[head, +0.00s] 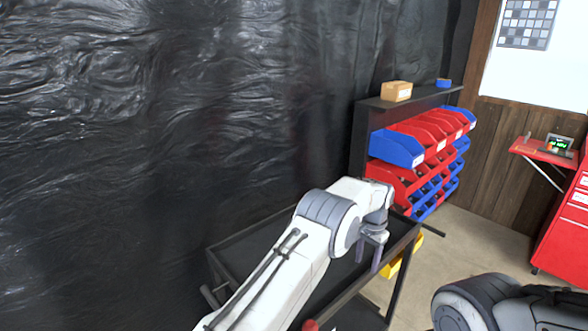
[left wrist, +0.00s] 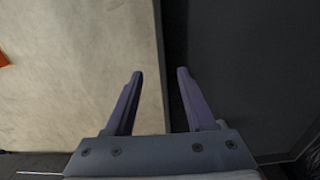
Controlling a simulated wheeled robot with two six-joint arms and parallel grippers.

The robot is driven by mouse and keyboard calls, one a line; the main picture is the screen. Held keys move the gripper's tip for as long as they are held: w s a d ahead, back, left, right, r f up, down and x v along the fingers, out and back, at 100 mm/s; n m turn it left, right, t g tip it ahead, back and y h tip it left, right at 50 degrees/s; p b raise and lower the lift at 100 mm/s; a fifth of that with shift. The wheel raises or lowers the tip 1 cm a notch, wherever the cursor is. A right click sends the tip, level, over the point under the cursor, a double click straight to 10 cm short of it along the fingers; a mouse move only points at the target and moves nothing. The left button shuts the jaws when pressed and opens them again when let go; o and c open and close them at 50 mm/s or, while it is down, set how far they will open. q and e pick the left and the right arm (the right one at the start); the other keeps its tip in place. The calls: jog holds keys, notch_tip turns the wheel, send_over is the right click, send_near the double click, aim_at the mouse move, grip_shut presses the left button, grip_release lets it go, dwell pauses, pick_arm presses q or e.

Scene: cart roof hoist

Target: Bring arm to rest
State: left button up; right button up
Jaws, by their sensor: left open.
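My left arm reaches in from the bottom over a black cart (head: 232,252). Its gripper (head: 370,253) points down near the cart's right end. In the left wrist view the two fingers of this gripper (left wrist: 160,76) stand apart with nothing between them. Below them, pale floor (left wrist: 75,75) lies to the left and a dark surface, which looks like the cart (left wrist: 250,70), to the right. Part of my right arm shows at the bottom right of the head view; its gripper is out of sight.
Black plastic sheeting (head: 140,120) covers the wall. A red cabinet (head: 565,230) stands at the right edge. Open floor (head: 470,245) lies between cart and cabinet.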

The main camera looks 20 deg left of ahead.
pick_arm(q)
jog(key=s+d+r+m, duration=0.1)
jog(key=s+d+r, duration=0.2)
jog(key=s+r, duration=0.55)
jog(key=s+d+r, duration=0.3)
jog(key=s+r, duration=0.4)
jog(key=s, duration=0.3)
jog(key=s+a, duration=0.3)
jog(key=s, duration=0.9)
jog(key=s+a+m+h, duration=0.1)
jog(key=s+a, duration=0.3)
jog(key=s, duration=0.9)
jog(key=shift+r, duration=0.3)
